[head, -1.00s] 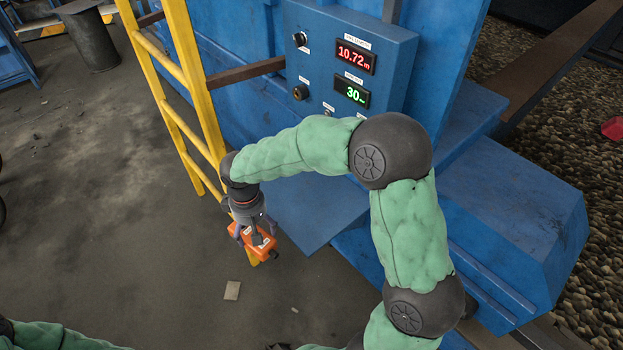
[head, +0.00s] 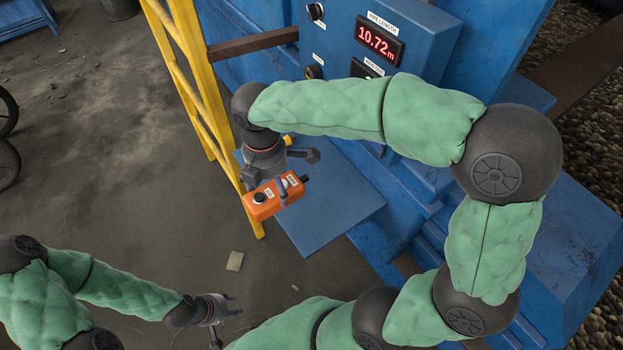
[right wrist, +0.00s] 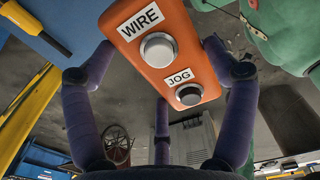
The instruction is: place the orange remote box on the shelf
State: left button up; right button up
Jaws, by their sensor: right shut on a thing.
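The orange remote box (head: 262,205) is held by my right gripper (head: 281,188) and overlaps the left edge of the blue shelf (head: 340,206) in the head view. How high it is above the shelf I cannot tell. In the right wrist view the box (right wrist: 150,58) shows two round buttons labelled WIRE and JOG, with my right gripper's purple fingers (right wrist: 160,80) around it. My left gripper (head: 232,318) is at the lower middle of the head view, away from the box, fingers spread and empty.
A yellow ladder (head: 205,110) stands just left of the shelf. A blue control box with a red display (head: 376,40) rises behind it, partly hidden by my right arm. Open floor (head: 110,170) lies to the left, with a small tan scrap (head: 235,261) on it.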

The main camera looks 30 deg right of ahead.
aim_at(301, 178)
jog(key=d+f, duration=0.1)
jog(key=d, duration=0.1)
jog(key=d+f+b, duration=0.1)
jog(key=d, duration=0.2)
jog(key=d+f, duration=0.1)
jog(key=d, duration=0.1)
jog(key=shift+d+f+b, duration=0.25)
jog(key=shift+b, duration=0.15)
jog(key=d+f, duration=0.2)
jog(key=d+f+b, duration=0.1)
jog(key=d+f, duration=0.1)
jog(key=shift+w+f+b, duration=0.1)
jog(key=shift+f+b, duration=0.2)
jog(key=shift+f, duration=0.1)
jog(key=shift+d+f, duration=0.35)
jog(key=shift+f, duration=0.05)
jog(key=shift+d+f+b, duration=0.1)
jog(key=shift+f+b, duration=0.55)
jog(key=shift+f, duration=1)
jog(key=shift+f, duration=0.15)
jog(key=o, duration=1.3)
